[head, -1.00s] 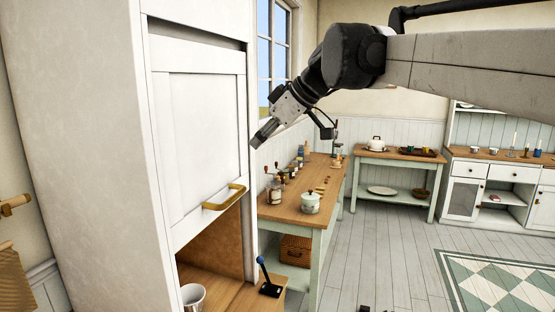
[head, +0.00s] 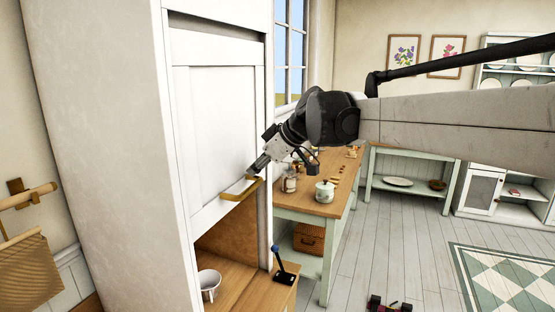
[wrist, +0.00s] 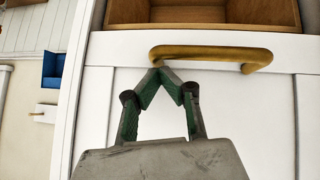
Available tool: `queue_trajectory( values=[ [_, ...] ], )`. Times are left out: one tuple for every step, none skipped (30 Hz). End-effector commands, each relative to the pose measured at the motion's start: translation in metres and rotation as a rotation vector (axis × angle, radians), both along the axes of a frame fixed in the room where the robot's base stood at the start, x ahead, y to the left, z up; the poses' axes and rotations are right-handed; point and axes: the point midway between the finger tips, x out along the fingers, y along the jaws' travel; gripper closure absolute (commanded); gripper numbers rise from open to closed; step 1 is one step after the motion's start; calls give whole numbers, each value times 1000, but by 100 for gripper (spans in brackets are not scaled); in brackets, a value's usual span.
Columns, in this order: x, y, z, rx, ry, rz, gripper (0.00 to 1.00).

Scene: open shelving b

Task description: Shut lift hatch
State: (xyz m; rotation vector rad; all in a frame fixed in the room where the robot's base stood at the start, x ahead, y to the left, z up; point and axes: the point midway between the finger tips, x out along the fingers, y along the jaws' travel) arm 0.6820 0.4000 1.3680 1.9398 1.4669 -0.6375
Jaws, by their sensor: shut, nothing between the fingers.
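The lift hatch (head: 215,120) is a white panel in a tall white cabinet. It is partly raised, with an open wooden compartment (head: 232,240) below it. Its brass handle (head: 241,190) runs along the lower edge and also shows in the wrist view (wrist: 210,52). My gripper (head: 253,170) is at the right end of the handle in the head view. In the wrist view my gripper (wrist: 160,70) has its fingertips together, right by the handle's bar and in front of the panel. I cannot tell whether they touch the bar. Nothing is between the fingers.
A white cup (head: 209,284) stands on the compartment floor. A lever with a blue knob (head: 283,262) stands to its right. A wooden-topped table (head: 318,203) with a lidded pot (head: 324,191) is right of the cabinet.

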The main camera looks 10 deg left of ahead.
Motion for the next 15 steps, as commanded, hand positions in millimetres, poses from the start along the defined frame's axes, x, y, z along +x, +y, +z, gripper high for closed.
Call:
queue_trajectory(
  values=[
    [0,0,-1,0,0,0,100],
    [0,0,-1,0,0,0,100],
    [0,0,-1,0,0,0,100],
    [0,0,-1,0,0,0,100],
    [0,0,-1,0,0,0,100],
    [0,0,-1,0,0,0,100],
    [0,0,-1,0,0,0,100],
    [0,0,-1,0,0,0,100],
    [0,0,-1,0,0,0,100],
    [0,0,-1,0,0,0,100],
    [0,0,-2,0,0,0,100],
    [0,0,-3,0,0,0,100],
    [0,0,-5,0,0,0,100],
    [0,0,-7,0,0,0,100],
    [0,0,-11,0,0,0,100]
  ],
)
